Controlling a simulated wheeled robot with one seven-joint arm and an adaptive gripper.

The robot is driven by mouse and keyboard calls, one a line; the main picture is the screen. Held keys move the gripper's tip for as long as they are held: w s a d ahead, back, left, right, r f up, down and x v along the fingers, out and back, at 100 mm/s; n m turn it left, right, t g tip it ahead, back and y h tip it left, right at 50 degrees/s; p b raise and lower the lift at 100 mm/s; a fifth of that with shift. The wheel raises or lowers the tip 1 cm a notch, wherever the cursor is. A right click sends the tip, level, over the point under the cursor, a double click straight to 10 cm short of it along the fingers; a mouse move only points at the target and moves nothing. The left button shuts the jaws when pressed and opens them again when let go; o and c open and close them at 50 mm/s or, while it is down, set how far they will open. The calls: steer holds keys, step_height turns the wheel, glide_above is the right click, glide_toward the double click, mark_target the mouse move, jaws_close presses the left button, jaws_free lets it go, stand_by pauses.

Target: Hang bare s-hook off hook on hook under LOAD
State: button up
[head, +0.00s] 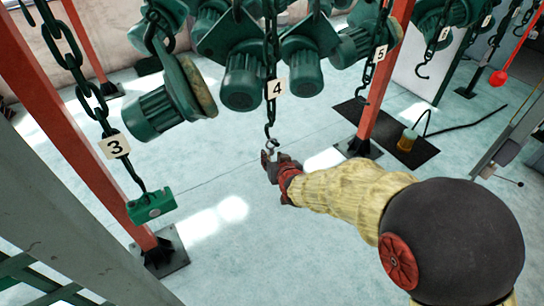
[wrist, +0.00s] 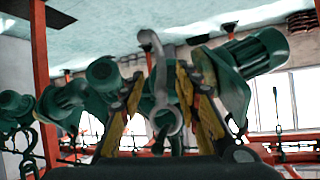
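A grey s-hook (wrist: 158,70) stands upright between my fingertips in the wrist view. A gap shows on its left side, and its right side overlaps or lies close to the right finger. In the head view a small grey piece (head: 271,145) shows at my gripper (head: 272,160), just under the hook (head: 269,130) of the chain tagged 4. Whether the two touch is too small to tell. My gripper (wrist: 158,75) looks open around the s-hook. No LOAD label is readable. A green block (head: 151,206) hangs on the chain tagged 3 at left.
Green hoists (head: 243,80) hang across the top. Red posts (head: 385,80) stand on both sides. A dark mat (head: 410,150) holds an amber container (head: 406,140). The middle floor is clear.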

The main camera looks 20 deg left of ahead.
steer(key=v, duration=1)
steer(key=shift+s+d, duration=0.25)
steer(key=shift+s, duration=0.1)
steer(key=s+d+f+g+h+b, duration=0.25)
steer(key=s+d+f+g, duration=0.25)
steer(key=s+d+f, duration=0.45)
steer(key=s+d+m+h+b, duration=0.2)
steer(key=s+d+b, duration=0.5)
steer(key=d, duration=0.5)
steer(key=s+d+m+h+b, duration=0.2)
steer(key=s+d+b, duration=0.4)
steer(key=d+b, duration=0.5)
steer(key=shift+s+d+f+m, duration=0.25)
steer(key=shift+s+d+m, duration=0.2)
steer(key=shift+m, duration=0.15)
